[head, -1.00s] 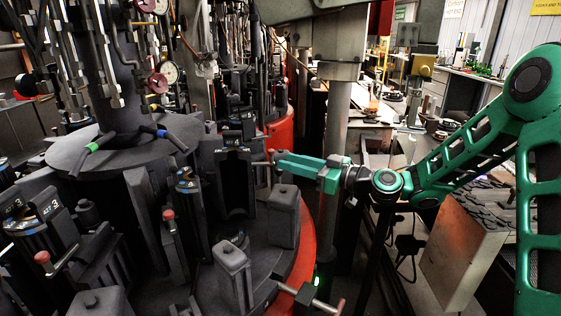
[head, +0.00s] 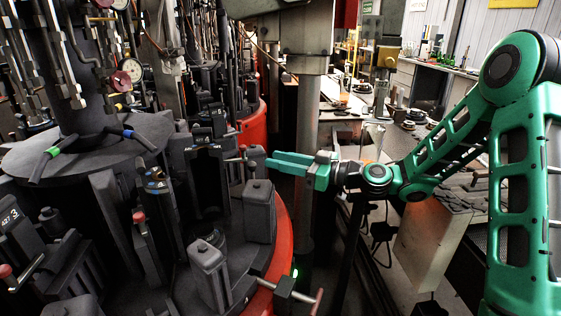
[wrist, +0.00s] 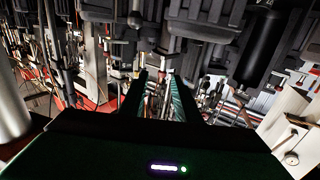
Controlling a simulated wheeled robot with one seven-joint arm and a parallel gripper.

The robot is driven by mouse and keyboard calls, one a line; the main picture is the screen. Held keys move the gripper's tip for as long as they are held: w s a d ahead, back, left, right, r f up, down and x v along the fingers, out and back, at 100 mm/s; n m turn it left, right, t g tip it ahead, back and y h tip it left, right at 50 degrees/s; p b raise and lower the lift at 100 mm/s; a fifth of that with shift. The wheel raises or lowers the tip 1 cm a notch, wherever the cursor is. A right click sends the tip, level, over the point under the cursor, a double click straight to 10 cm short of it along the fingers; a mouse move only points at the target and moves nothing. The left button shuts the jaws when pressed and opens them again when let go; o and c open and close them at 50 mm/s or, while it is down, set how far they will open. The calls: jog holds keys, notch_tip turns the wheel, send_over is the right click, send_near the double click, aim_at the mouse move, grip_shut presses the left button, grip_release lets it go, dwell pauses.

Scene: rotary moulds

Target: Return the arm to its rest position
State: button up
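My arm comes in from the right of the head view, bent at the elbow, with its forearm reaching left. My gripper (head: 268,162) points left toward the rotary mould machine, near the outer ring of moulds. Its two green fingers are apart with nothing between them. The wrist view also shows the fingers (wrist: 158,95) apart, with machine parts visible in the gap. I cannot tell whether the fingertips touch the small handle beside the mould in the head view.
The rotary machine, with dark moulds (head: 259,212) on a red-edged turntable (head: 286,232), fills the left. A grey column (head: 308,130) stands behind the gripper. A metal box (head: 428,240) is below the forearm. Workbenches (head: 440,65) stand at the back right.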

jog(key=s+d+f+m+g+h, duration=0.1)
jog(key=s+d+f+m+h, duration=0.15)
jog(key=s+d+h, duration=0.35)
jog(key=s+d+f+m+g+h, duration=0.2)
jog(key=s+d+f, duration=0.2)
jog(key=d, duration=0.4)
jog(key=s+d+f+m+g+h, duration=0.1)
jog(key=s+d+f+m+h, duration=0.1)
jog(key=s+d+f+h, duration=0.4)
jog(key=s+d+r+m+g+h, duration=0.1)
jog(key=s+d+m, duration=0.5)
jog(key=s, duration=0.6)
jog(key=s+d+r+m+g, duration=0.3)
jog(key=s+d+m, duration=0.3)
jog(key=s+d, duration=0.4)
jog(key=shift+s+d+r+h, duration=0.15)
jog(key=shift+s+r+h, duration=0.25)
jog(key=shift+s+r, duration=0.45)
jog(key=shift+m, duration=0.25)
jog(key=shift+w+f, duration=0.3)
jog(key=shift+w, duration=0.3)
